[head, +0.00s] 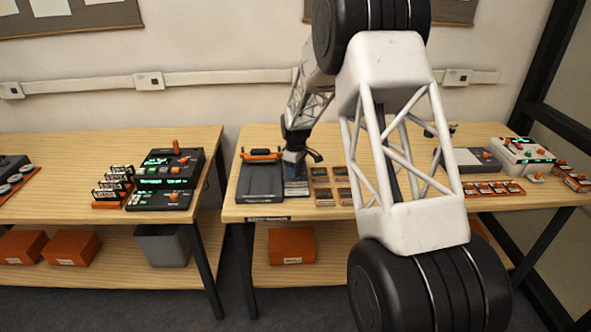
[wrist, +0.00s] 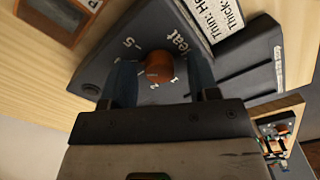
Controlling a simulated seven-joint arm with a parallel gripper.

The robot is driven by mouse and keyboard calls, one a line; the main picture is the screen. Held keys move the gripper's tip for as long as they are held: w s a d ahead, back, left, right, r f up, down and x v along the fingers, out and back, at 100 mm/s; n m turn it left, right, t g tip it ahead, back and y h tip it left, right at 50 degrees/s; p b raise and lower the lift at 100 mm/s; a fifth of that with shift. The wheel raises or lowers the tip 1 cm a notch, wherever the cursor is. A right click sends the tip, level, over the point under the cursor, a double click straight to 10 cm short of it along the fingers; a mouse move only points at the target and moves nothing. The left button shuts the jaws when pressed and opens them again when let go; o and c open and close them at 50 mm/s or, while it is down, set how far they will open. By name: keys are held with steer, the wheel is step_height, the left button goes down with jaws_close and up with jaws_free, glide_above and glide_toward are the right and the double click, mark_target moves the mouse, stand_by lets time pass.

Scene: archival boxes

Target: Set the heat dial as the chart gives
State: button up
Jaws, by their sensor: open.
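The heat dial (wrist: 158,67) is a small orange knob on a dark sloped panel (wrist: 100,72), lettered "Heat" with numbers around it, among them 1, 2 and 5. I cannot tell which number it points to. My gripper (wrist: 161,78) is open, with one bluish finger on each side of the dial; I cannot tell whether they touch it. The chart (wrist: 213,16) is a white label above the dial, partly cut off, with the words "Thin" and "Thick". In the head view my gripper (head: 294,165) is at the right side of the dark flat device (head: 262,183) and hides the dial.
Several small brown-framed pieces (head: 331,174) lie right of my gripper on the wooden table (head: 300,212). A white box with a green display (head: 522,152) stands at the far right. Black units with displays (head: 165,180) stand on the left table. My arm covers the middle right.

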steer(key=c, duration=0.9)
steer(key=shift+m, duration=0.3)
steer(key=m, duration=0.4)
steer(key=shift+r, duration=0.1)
steer(key=shift+m, duration=1.6)
steer(key=o, duration=0.9)
